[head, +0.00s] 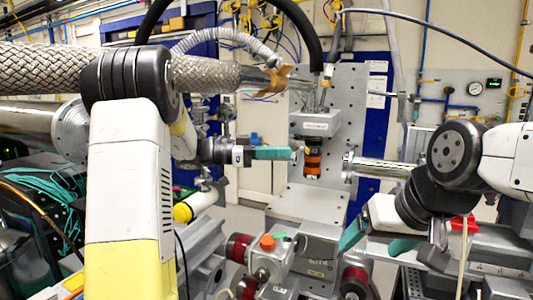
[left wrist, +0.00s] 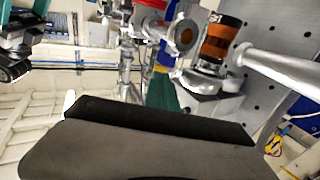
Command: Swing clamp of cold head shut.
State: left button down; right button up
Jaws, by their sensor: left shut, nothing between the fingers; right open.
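The cold head (head: 315,125) is a grey box with an orange and black cylinder (head: 313,157) under it, mid-view in the head view. The cylinder also shows in the left wrist view (left wrist: 217,42). Beside it there is a metal ring-shaped part (left wrist: 182,38) with a brown face; I cannot tell whether it is the clamp or how far it stands open. My left gripper (head: 285,153) is shut and empty, its teal fingertips just left of the cylinder; contact is unclear. My right gripper (head: 378,240) is open and empty, lower right of the cold head.
A metal tube (head: 380,168) extends right of the cylinder. A perforated upright plate (head: 345,100) stands behind. Below are a grey block (head: 308,203) and fittings with an orange knob (head: 267,243). A braided hose (head: 205,75) crosses the upper left.

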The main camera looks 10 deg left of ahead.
aim_at(306, 151)
pick_arm(q)
jog(key=shift+w+d, duration=0.2)
jog(key=shift+d, duration=0.8)
jog(key=shift+w+d, duration=0.15)
jog(key=shift+d, duration=0.8)
jog(key=shift+d, duration=0.1)
